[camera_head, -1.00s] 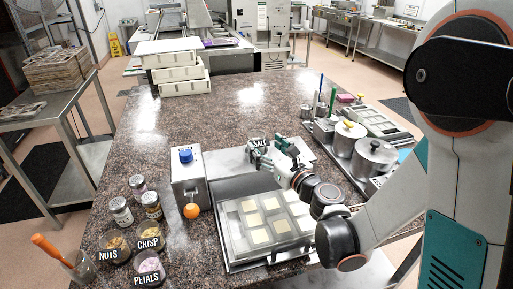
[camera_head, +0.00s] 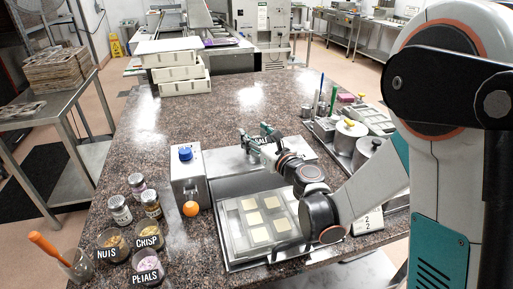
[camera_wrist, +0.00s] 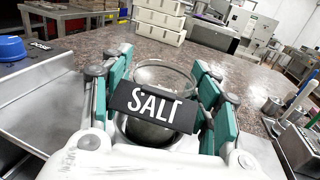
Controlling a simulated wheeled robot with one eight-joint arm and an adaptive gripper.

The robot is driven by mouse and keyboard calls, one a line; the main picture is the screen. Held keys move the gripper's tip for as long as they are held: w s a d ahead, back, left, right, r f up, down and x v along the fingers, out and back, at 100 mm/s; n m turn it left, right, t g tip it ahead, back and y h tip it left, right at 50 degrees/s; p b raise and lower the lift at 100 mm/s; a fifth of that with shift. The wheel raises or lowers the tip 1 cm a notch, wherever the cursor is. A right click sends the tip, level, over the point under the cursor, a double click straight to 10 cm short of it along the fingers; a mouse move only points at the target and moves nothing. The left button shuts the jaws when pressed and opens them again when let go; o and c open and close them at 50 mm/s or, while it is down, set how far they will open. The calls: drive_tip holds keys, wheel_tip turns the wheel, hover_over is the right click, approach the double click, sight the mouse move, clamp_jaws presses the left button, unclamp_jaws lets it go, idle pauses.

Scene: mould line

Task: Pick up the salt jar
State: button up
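The salt jar is a clear glass jar with a black label reading SALT. In the wrist view the jar (camera_wrist: 165,75) stands upright between my gripper's fingers, with pale contents low in it and its label (camera_wrist: 155,106) tilted across the front. My gripper (camera_wrist: 165,95) is open, its green-padded fingers on either side of the jar. I cannot tell whether either pad touches the glass. In the head view my gripper (camera_head: 260,136) reaches over the steel plate behind the mould tray, and the salt label (camera_head: 264,141) shows partly behind it.
A mould tray (camera_head: 228,235) lies in front. Metal pots (camera_head: 347,140) stand right. Several jars and labelled bowls (camera_head: 112,243) stand front left.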

drive_tip(key=c, duration=0.5)
drive_tip(key=shift+c, duration=0.2)
